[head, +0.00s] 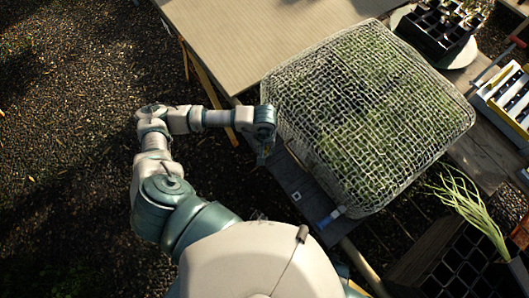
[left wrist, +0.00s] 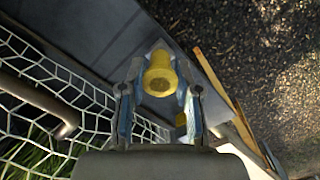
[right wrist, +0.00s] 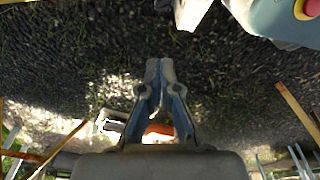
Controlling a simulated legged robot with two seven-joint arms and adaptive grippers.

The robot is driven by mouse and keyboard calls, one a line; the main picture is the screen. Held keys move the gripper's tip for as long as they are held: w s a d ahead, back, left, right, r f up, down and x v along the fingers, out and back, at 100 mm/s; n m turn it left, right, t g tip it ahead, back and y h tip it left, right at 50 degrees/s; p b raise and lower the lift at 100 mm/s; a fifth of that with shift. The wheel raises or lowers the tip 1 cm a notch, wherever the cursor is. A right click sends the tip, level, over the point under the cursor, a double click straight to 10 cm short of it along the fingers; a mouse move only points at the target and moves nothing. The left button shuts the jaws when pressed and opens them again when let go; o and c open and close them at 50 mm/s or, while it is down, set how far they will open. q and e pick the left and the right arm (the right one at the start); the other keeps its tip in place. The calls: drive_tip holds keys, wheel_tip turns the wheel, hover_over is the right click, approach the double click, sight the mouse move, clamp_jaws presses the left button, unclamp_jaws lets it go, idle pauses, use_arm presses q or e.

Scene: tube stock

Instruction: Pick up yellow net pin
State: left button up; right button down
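The yellow net pin (left wrist: 160,75) shows in the left wrist view, with a round head and a wider collar, above a grey surface. My left gripper (left wrist: 160,66) has its fingers apart, one on each side of the pin. I see small gaps, and cannot tell for sure whether either finger touches it. In the head view my left gripper (head: 263,158) is at the left edge of the netted bed, and the pin is mostly hidden there. My right gripper (right wrist: 161,64) is shut and empty, over dark gravel.
A white net (head: 365,110) covers green seedlings beside the left gripper. A blue pin (head: 331,217) is at the net's near corner. A tan tabletop (head: 250,35) lies beyond. Black cell trays (head: 440,25) and a plant (head: 470,205) stand right. Gravel on the left is clear.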

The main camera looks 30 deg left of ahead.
use_arm(q)
clamp_jaws()
wheel_tip(320, 180, up, 10)
idle(0.3)
idle(0.4)
